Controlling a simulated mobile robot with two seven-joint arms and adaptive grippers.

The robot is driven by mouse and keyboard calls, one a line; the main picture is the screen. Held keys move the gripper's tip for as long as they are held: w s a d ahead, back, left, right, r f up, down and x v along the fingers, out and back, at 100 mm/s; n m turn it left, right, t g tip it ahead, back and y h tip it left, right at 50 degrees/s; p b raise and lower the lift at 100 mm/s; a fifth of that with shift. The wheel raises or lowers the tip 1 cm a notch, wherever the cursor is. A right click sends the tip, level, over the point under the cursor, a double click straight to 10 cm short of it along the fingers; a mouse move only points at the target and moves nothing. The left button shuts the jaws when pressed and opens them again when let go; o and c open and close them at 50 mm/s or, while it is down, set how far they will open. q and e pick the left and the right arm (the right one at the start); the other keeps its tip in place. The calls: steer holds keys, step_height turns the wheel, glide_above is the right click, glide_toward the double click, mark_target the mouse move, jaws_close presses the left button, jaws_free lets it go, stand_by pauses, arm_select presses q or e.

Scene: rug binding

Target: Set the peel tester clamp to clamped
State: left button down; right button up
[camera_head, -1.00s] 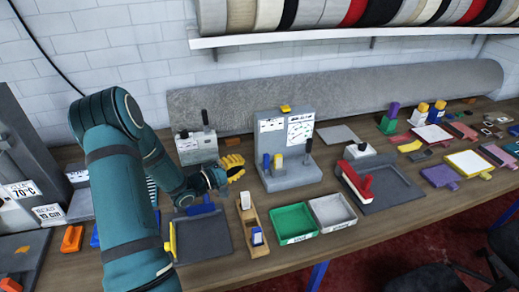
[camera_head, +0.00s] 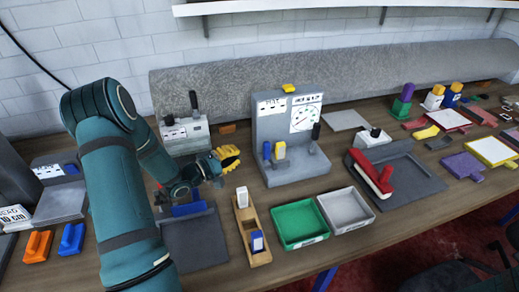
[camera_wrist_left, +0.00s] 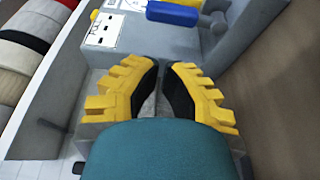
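The tester I take as the peel tester (camera_head: 283,119) is a grey L-shaped stand with a round dial, a yellow top knob and a dark lever (camera_head: 316,131) at its right. A blue handle (camera_head: 267,151) and a yellow-and-white piece (camera_head: 279,151) stand on its base. I cannot tell which part is the clamp or its state. The blue handle also shows in the left wrist view (camera_wrist_left: 172,13), beyond the fingertips. My left gripper (camera_head: 228,157), with yellow fingers, is left of the tester's base, apart from it. Its fingers show a narrow, empty gap (camera_wrist_left: 162,68). My right gripper is out of view.
A grey box with a black lever (camera_head: 184,133) stands behind my left gripper. In front are a dark pad (camera_head: 196,243), a wooden holder (camera_head: 254,252), a green tray (camera_head: 301,222) and a grey tray (camera_head: 345,207). A red-handled device (camera_head: 372,178) sits right of the tester.

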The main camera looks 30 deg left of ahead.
mark_target(266, 155)
arm_select(q)
steer(key=shift+s+d, duration=0.1)
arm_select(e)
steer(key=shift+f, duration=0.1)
arm_select(q)
steer(key=x, duration=1)
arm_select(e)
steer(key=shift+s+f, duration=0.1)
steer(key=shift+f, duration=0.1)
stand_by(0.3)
